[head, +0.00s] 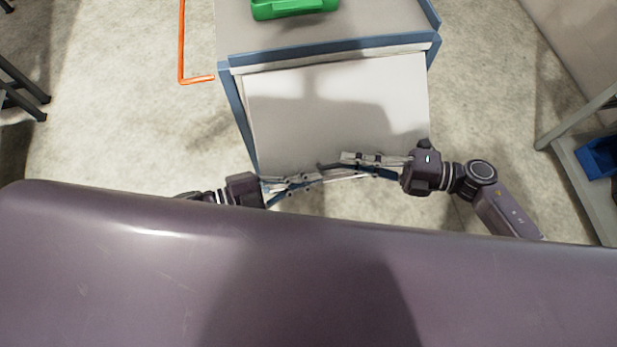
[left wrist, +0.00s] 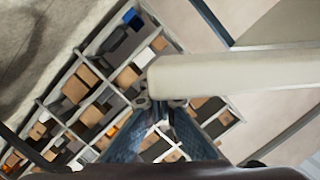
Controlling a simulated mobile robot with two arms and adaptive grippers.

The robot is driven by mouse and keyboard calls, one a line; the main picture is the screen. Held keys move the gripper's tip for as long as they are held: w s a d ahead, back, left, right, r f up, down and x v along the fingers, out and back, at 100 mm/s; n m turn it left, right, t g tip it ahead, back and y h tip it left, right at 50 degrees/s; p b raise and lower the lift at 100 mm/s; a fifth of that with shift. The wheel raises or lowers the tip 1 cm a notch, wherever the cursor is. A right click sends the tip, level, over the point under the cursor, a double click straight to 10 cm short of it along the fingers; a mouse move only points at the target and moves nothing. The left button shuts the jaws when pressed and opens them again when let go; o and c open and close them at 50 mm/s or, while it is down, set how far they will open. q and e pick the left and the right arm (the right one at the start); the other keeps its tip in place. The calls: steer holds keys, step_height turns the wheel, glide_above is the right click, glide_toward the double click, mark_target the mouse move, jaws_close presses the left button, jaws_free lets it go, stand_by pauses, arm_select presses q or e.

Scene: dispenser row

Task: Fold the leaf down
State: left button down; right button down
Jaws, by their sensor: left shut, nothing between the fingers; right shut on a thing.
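The leaf (head: 340,105) is a pale flat panel at the front of a blue-framed grey cart (head: 330,46), reaching towards me. Its exact tilt is hard to tell from above. My right gripper (head: 333,164) is shut on the leaf at its near edge, around the middle. My left gripper (head: 312,178) is shut and empty, close beside that edge and just left of the right gripper's fingers. In the left wrist view, the left fingertips (left wrist: 160,103) are together beside the end of a pale slab (left wrist: 235,74), which looks like the leaf's edge.
A green tray (head: 292,8) stands on the cart top. An orange bar (head: 182,45) lies on the floor at left. A rack with a blue bin (head: 601,157) stands at right. The left wrist view shows a shelf of boxes (left wrist: 90,105).

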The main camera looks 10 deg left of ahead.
steer(key=c, duration=2.4)
jaws_free()
steer(key=shift+s+a+r, duration=0.1)
steer(key=shift+r, duration=0.4)
arm_select(q)
steer(key=shift+w+a+f, duration=0.15)
steer(key=shift+w+f, duration=0.1)
steer(key=shift+f, duration=0.1)
arm_select(e)
steer(key=shift+o, duration=0.4)
steer(key=shift+d, duration=0.2)
